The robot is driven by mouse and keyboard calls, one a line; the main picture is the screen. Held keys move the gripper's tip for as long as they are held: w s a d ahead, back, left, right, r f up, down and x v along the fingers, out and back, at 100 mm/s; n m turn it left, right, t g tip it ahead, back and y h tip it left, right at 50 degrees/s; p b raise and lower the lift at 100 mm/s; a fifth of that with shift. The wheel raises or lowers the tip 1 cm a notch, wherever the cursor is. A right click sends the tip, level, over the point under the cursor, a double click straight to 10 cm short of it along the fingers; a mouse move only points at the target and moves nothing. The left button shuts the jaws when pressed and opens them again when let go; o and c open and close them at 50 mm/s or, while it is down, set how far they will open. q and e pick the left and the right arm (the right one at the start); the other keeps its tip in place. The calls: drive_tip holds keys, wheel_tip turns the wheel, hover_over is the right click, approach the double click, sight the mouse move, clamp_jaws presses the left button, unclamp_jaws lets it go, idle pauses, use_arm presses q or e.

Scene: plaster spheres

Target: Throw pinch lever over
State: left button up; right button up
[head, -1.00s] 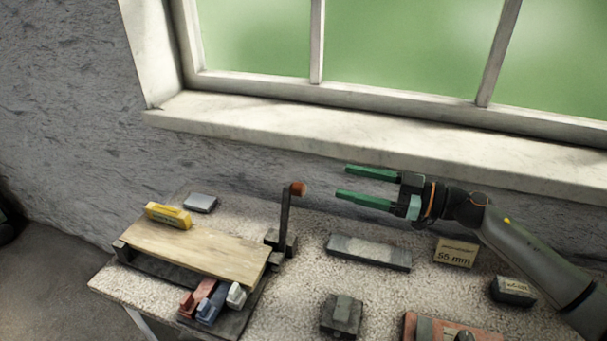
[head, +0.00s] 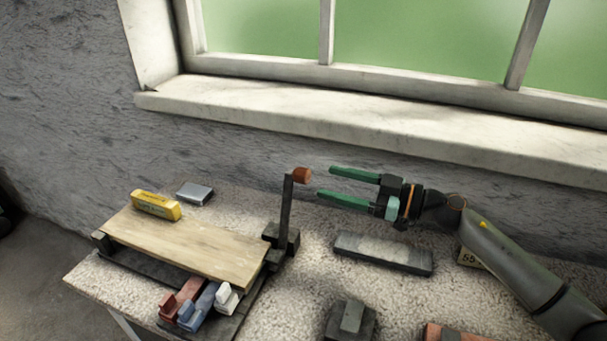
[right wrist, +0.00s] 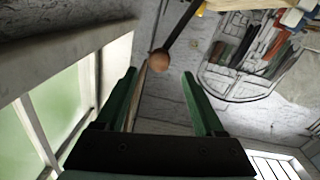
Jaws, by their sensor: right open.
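The pinch lever (head: 286,210) is a dark upright bar with an orange-brown knob (head: 302,175) at its top. It stands at the right end of a low wooden board (head: 185,245). My right gripper (head: 324,181) is open and empty, its green fingers pointing left at the knob, just right of it and apart from it in the head view. In the right wrist view the knob (right wrist: 159,61) lies ahead of the gap between the open fingers (right wrist: 160,80), and the bar runs up and right from it. My left gripper is not in view.
A yellow box (head: 156,205) and a small grey block (head: 195,192) lie at the back left. Red, blue and white clamps (head: 203,304) sit in front of the board. A grey slab (head: 384,253) and a dark block (head: 350,320) lie right of the lever. The window sill (head: 350,120) runs behind.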

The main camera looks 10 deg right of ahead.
sight(310, 176)
drive_tip(key=x, duration=0.7)
drive_tip(key=shift+w+a, duration=0.1)
drive_tip(key=shift+w, duration=0.05)
clamp_jaws()
idle(0.3)
idle(0.9)
